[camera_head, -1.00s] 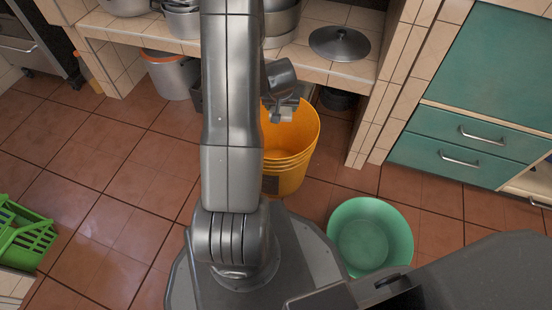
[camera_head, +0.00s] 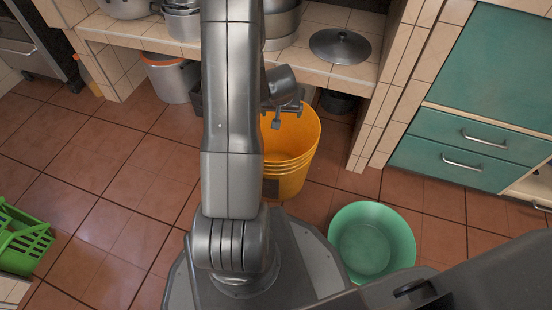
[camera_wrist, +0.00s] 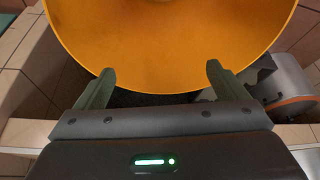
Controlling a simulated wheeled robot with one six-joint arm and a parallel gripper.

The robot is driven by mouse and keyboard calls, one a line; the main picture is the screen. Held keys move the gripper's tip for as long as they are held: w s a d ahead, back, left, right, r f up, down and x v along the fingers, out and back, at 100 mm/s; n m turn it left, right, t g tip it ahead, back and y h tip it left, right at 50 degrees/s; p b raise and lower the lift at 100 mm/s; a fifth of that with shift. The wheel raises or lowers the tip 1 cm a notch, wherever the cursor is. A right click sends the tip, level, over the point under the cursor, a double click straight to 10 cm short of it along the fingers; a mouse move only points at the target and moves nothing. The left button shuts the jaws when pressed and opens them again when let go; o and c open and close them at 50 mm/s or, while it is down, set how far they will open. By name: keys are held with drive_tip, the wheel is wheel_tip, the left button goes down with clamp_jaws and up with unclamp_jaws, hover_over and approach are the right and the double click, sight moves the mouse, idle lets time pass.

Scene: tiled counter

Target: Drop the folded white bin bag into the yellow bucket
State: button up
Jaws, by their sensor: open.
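The yellow bucket (camera_head: 292,170) stands upright on the floor, partly hidden behind my arm in the head view. In the wrist view, its rim and inner wall (camera_wrist: 165,45) fill the top. My gripper (camera_head: 288,116) is over the bucket's opening. In the wrist view, my gripper (camera_wrist: 160,72) has its two fingers wide apart with nothing between them. I do not see the folded white bin bag in either current view. The bucket's bottom is not fully visible, so I cannot tell whether the bag lies inside.
A green basin (camera_head: 372,242) is on the floor right of my base. A grey bin with an orange rim (camera_head: 172,80) stands under the tiled counter (camera_head: 330,72). A pot lid (camera_head: 340,46) and pots are on the counter. A green crate (camera_head: 22,240) is at the left edge.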

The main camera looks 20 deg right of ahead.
drive_tip(key=p+v, duration=0.8)
drive_tip(key=v, duration=0.5)
drive_tip(key=shift+s+r+p, duration=0.2)
drive_tip(key=shift+r+p, duration=0.05)
drive_tip(key=shift+p, duration=0.1)
drive_tip(key=shift+f, duration=0.2)
drive_tip(key=b+x, duration=0.8)
drive_tip(key=x, duration=0.4)
drive_tip(key=shift+w+f, duration=0.15)
drive_tip(key=shift+w, duration=0.25)
drive_tip(key=shift+d+f, duration=0.1)
drive_tip(key=shift+d, duration=0.05)
